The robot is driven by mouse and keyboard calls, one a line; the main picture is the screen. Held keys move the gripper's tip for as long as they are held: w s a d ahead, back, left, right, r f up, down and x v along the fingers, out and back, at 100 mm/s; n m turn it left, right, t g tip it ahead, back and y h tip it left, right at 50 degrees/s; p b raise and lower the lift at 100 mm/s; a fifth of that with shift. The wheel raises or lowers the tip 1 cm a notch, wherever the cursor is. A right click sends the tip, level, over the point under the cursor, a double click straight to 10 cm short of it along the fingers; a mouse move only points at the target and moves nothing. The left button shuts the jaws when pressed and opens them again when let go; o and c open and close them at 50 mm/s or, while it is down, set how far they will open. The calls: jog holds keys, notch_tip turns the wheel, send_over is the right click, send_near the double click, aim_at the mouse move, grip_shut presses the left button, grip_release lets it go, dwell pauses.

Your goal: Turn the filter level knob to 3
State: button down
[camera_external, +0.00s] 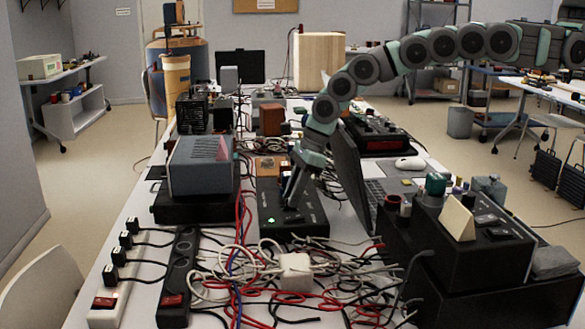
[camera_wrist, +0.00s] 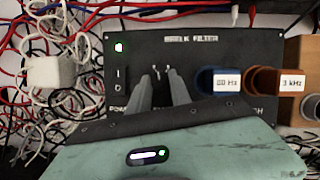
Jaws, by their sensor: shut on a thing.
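The filter box (camera_external: 312,227) is a flat black unit with a lit green light, on the table in the external view. In the wrist view its dark panel (camera_wrist: 133,58) has white lettering with the word FILTER, a green light and a rocker switch at left. My gripper (camera_wrist: 162,74) points down at the panel's middle, its two fingers close together on the filter level knob. The knob is almost wholly hidden by the fingers, so its setting cannot be read. In the external view my gripper (camera_external: 288,203) reaches the top of the box.
A blue cylinder (camera_wrist: 207,79) labelled 80 Hz and a brown one (camera_wrist: 260,80) labelled 3 kHz stand right of my fingers. Tangled cables (camera_external: 240,285) and a white block (camera_external: 295,272) lie in front. A laptop (camera_external: 352,170) stands close on the right, a grey-topped device (camera_external: 200,165) on the left.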

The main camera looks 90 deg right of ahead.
jog(key=shift+a+m+h, duration=0.1)
jog(key=shift+m+h, duration=0.2)
jog(key=shift+m, duration=0.6)
jog(key=b, duration=0.2)
jog(key=m+b, duration=0.1)
jog(key=b, duration=0.1)
jog(key=shift+a+f+h, duration=0.1)
jog(key=shift+f+h, duration=0.2)
jog(key=m+b, duration=0.1)
jog(key=b, duration=0.2)
jog(key=shift+w+f, duration=0.1)
jog(key=shift+b, duration=1.25)
jog(key=m+b, duration=0.1)
jog(key=b, duration=0.2)
jog(key=shift+r+h, duration=0.25)
jog(key=shift+h, duration=0.05)
jog(key=shift+r, duration=0.1)
jog(key=c, duration=1.2)
grip_release()
